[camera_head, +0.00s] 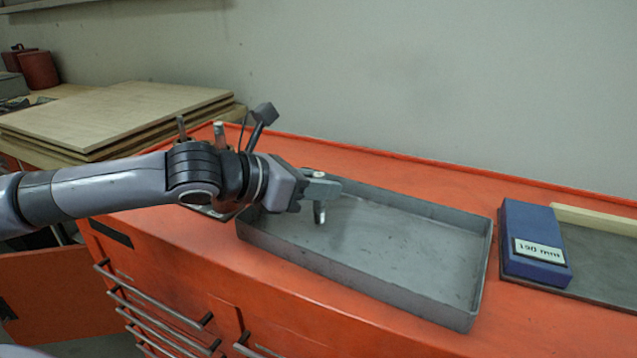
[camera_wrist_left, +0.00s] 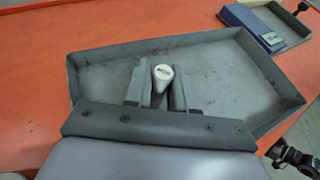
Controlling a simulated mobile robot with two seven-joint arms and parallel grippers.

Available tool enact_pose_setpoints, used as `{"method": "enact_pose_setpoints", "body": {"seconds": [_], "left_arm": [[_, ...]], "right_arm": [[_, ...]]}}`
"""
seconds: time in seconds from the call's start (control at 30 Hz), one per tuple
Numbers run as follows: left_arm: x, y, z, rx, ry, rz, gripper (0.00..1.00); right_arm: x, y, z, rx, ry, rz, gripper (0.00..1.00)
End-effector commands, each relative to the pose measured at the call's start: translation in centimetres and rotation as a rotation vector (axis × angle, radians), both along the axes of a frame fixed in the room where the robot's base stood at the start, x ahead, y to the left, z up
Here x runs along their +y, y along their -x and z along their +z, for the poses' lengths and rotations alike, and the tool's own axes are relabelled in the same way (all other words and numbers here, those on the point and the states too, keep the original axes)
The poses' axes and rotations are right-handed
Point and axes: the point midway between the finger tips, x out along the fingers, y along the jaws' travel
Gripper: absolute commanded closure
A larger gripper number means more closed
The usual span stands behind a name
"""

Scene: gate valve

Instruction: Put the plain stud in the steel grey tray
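The steel grey tray (camera_head: 400,288) lies on the orange cabinet top, shallow and with low walls. It also fills much of the left wrist view (camera_wrist_left: 262,62). My left gripper (camera_head: 320,188) is over the left part of the tray. It is shut on a metal stud (camera_head: 319,212), which hangs upright below the fingers. In the left wrist view the stud's pale, marked round end (camera_wrist_left: 163,72) shows between the fingertips. I cannot tell whether its lower end touches the tray floor.
A blue block labelled 190 mm (camera_head: 536,240) stands right of the tray, beside a second grey tray (camera_head: 600,255) with a pale edge. Two upright studs (camera_head: 219,135) show behind my left arm. Stacked boards (camera_head: 120,112) lie at the back left. The near tray's right half is empty.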

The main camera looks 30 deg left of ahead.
Motion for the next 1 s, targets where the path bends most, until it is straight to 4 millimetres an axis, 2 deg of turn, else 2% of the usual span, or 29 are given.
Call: {"method": "enact_pose_setpoints", "body": {"seconds": [0.03,0.07,0.1,0.5,1.0], "left_arm": [[0.0,0.0,0.0,0.001,0.0,0.0,0.63],[0.0,0.0,0.0,0.001,0.0,0.0,0.53],[0.0,0.0,0.0,0.001,0.0,0.0,0.5],[0.1,0.2,0.5,0.0,0.0,0.001,0.5],[3.4,5.9,3.3,0.002,-0.002,0.004,0.5]], "right_arm": [[0.0,0.0,0.0,0.0,0.0,0.0,0.0],[0.0,0.0,0.0,0.0,0.001,0.001,0.0],[0.0,0.0,0.0,-0.001,0.001,0.001,0.0],[0.0,0.0,0.1,-0.002,0.0,0.001,0.0],[0.0,-0.1,1.9,-0.003,0.002,0.0,0.0]]}}
